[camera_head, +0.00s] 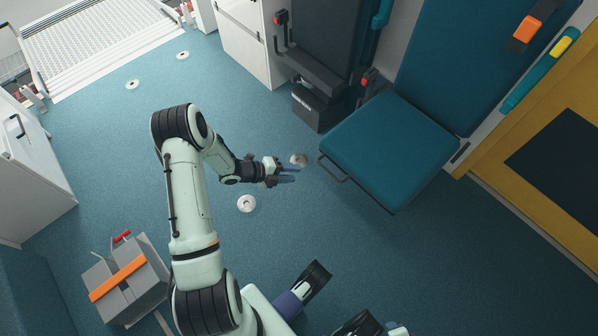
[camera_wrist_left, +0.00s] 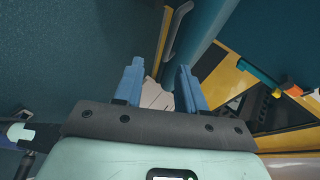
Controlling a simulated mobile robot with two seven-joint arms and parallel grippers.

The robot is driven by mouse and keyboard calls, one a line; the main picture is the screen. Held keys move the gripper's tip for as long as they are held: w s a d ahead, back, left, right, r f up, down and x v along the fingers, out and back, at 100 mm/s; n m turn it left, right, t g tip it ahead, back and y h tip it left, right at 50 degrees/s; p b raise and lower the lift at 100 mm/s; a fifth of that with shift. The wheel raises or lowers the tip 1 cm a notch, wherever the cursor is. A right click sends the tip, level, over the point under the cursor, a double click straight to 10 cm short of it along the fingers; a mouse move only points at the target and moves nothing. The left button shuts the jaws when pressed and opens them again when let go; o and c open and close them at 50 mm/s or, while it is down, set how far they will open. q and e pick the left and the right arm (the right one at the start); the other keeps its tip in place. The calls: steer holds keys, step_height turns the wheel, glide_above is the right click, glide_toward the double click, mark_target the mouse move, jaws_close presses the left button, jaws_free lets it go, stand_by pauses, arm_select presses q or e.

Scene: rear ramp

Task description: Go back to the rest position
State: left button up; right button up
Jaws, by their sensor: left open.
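My left arm reaches up from the bottom of the head view and bends to the right. My left gripper (camera_head: 288,174) is over the blue floor, left of the teal seat. In the left wrist view its two blue fingers (camera_wrist_left: 158,88) stand apart with nothing held between them. My right gripper cannot be made out; only dark and pale parts of my body show at the bottom of the head view.
A teal folding seat (camera_head: 390,145) stands to the right. A grey case with an orange strap (camera_head: 125,280) lies at the lower left. White cabinets (camera_head: 30,170) line the left side. A ramp (camera_head: 100,42) is at the upper left.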

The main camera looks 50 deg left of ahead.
arm_select(q)
steer(key=shift+s+a+r, duration=0.1)
steer(key=shift+s+r, duration=0.05)
steer(key=shift+s, duration=0.05)
arm_select(e)
steer(key=shift+w+r, duration=0.1)
steer(key=shift+w, duration=0.1)
arm_select(q)
steer(key=shift+w, duration=0.1)
